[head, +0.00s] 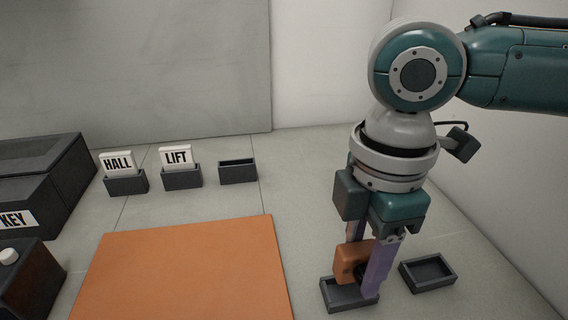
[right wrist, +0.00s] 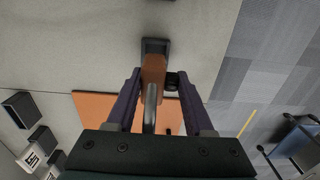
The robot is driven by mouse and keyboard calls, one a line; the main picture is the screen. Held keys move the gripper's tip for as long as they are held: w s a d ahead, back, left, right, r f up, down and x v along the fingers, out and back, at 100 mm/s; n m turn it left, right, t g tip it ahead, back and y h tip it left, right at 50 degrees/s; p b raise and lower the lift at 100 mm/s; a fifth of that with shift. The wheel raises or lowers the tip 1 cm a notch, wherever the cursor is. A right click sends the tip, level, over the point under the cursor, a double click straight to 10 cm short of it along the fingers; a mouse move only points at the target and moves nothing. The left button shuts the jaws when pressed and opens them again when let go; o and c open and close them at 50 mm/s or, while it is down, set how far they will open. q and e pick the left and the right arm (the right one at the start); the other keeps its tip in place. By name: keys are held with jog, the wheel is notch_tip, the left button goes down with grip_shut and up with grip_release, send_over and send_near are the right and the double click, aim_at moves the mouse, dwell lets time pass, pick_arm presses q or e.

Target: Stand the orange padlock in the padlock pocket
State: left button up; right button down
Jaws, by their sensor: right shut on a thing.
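My right gripper (head: 362,272) is shut on the orange padlock (head: 347,262), with a purple finger on either side of it. The padlock is at a shallow, dark open-topped pocket (head: 333,301) and overlaps its rear part in the head view. In the right wrist view, the padlock (right wrist: 153,68) lies between the fingers, its grey shackle towards the camera and its far end over the dark pocket (right wrist: 155,45). I cannot tell whether it touches the pocket floor. A second dark pocket (head: 428,272) stands to the right, empty. My left gripper is not in view.
An orange mat (head: 190,270) lies left of the pocket. Behind it stand a HALL card (head: 118,163) and a LIFT card (head: 177,156) in dark holders, and an empty holder (head: 238,172). A dark KEY box (head: 40,185) is at the left. Walls close off the back and right.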

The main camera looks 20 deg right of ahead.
jog(key=shift+f+b, duration=0.3)
jog(key=shift+f, duration=0.55)
jog(key=shift+r, duration=0.1)
jog(key=shift+p, duration=0.3)
jog(key=shift+p, duration=0.3)
dwell(0.4)
jog(key=shift+p, duration=0.3)
jog(key=shift+p, duration=0.4)
dwell(0.4)
jog(key=shift+f+b, duration=0.35)
jog(key=shift+f, duration=0.2)
